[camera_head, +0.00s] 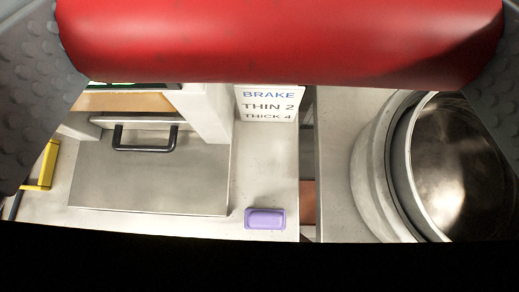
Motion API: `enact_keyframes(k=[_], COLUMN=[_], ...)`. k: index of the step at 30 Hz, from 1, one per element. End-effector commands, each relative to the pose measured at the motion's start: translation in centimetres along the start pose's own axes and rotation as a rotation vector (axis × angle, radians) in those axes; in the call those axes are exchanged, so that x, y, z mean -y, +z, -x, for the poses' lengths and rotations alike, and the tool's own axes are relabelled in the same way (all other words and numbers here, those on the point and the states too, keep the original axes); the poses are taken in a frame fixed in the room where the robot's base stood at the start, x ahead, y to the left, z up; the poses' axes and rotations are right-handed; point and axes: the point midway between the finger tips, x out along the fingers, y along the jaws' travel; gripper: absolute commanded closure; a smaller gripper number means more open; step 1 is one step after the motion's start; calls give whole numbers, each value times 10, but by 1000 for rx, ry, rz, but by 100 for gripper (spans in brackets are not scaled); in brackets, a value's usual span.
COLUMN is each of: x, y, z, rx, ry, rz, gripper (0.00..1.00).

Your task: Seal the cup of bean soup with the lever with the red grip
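The red grip (280,42) of the lever is a thick red cylinder that lies across the top of the view, very close to the camera. The grey ridged fingers of my gripper (278,60) are at the left and right edges. The grip fills the gap between them, with its ends against the pads, so my gripper looks shut on it. The rest of the lever is hidden or out of view. No cup of bean soup shows in this view.
A white card (267,104) reads "BRAKE, THIN 2, THICK 4". Left of it is a steel plate (150,180) with a black handle (146,147). A purple block (265,219) sits near the counter's front edge. A yellow part (46,165) is far left. A round steel pot (398,165) stands right.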

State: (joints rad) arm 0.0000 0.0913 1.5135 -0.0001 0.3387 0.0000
Motion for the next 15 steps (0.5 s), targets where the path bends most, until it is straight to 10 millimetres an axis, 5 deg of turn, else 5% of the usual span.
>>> enact_keyframes(k=[15], x=[0], y=[-6], z=[-1], rx=[27], ry=[0], rz=[0], gripper=[41])
